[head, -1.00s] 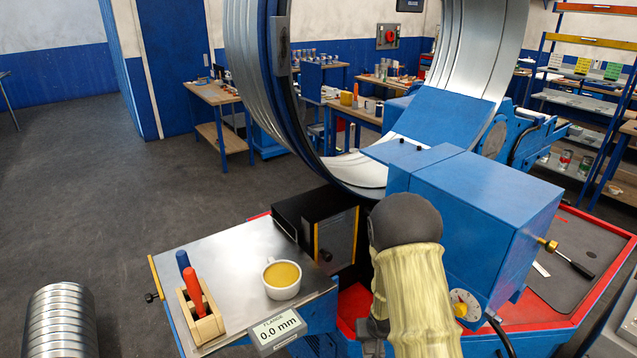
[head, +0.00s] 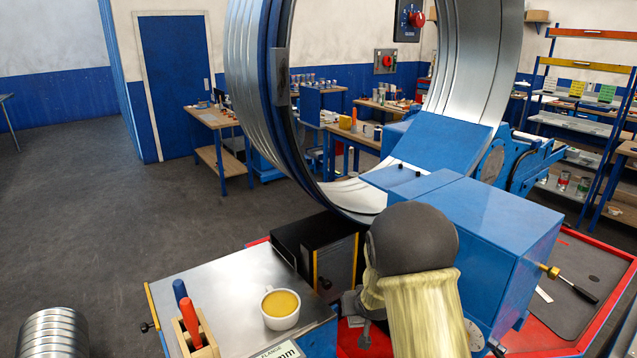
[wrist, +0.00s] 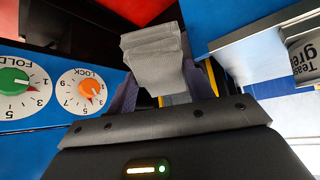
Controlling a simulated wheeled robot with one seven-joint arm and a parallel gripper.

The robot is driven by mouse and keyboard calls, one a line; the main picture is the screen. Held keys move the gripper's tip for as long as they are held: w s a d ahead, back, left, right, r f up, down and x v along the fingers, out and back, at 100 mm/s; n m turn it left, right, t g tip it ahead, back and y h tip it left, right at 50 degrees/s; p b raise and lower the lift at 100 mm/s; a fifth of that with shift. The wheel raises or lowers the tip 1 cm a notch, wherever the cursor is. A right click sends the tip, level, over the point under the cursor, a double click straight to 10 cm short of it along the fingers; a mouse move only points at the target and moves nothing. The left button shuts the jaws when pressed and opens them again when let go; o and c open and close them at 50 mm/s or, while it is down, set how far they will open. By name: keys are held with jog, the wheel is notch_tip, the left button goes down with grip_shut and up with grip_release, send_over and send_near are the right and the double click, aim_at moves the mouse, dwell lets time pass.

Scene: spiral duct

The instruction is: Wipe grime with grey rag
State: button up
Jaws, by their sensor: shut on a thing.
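The grey rag (wrist: 158,62) is a folded, thick piece pinched between the purple-grey fingers of my gripper (wrist: 160,92) in the wrist view. My gripper is shut on it, and the rag sticks out beyond the fingertips. The blue machine (head: 480,220) carries a large silver spiral ring (head: 250,80).
The steel side table (head: 215,290) holds a mug with yellow-brown liquid (head: 281,306) and a wooden holder with two handled tools (head: 192,335). A black box (head: 310,250) stands behind it. A FOLD dial (wrist: 18,88) and a LOCK dial (wrist: 83,92) lie left of my gripper.

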jog(key=w+a+r+n+t+y, duration=0.1)
jog(key=w+a+r+t, duration=0.1)
jog(key=r, duration=0.5)
jog(key=w+a+r+n+t+y, duration=0.1)
jog(key=w+a+r+t, duration=0.1)
jog(key=r, duration=0.6)
jog(key=s+a+r+n+t+y, duration=0.1)
jog(key=s+a+r+t+y, duration=0.1)
jog(key=r, duration=1)
jog(key=s+a+r+n+t+y+p, duration=0.1)
jog(key=s+r+y, duration=0.3)
jog(key=r, duration=0.8)
jog(key=s+a+r+n+t+y, duration=0.1)
jog(key=s+a+r+t+y, duration=0.1)
jog(key=r, duration=0.9)
jog(key=shift+s+a+r+n+t+y, duration=0.4)
jog(key=shift+a+t+y, duration=0.5)
jog(key=shift+y, duration=0.1)
jog(key=shift+w+p, duration=0.1)
jog(key=shift+p, duration=0.2)
jog(key=shift+w+a+p, duration=0.35)
jog(key=shift+w+a, duration=0.2)
jog(key=shift+w, duration=0.25)
jog(key=shift+w+a+p, duration=0.4)
jog(key=shift+w+a, duration=0.15)
jog(key=shift+w, duration=0.25)
jog(key=shift+w+a+p, duration=0.35)
jog(key=shift+w+a, duration=0.2)
jog(key=shift+w, duration=0.25)
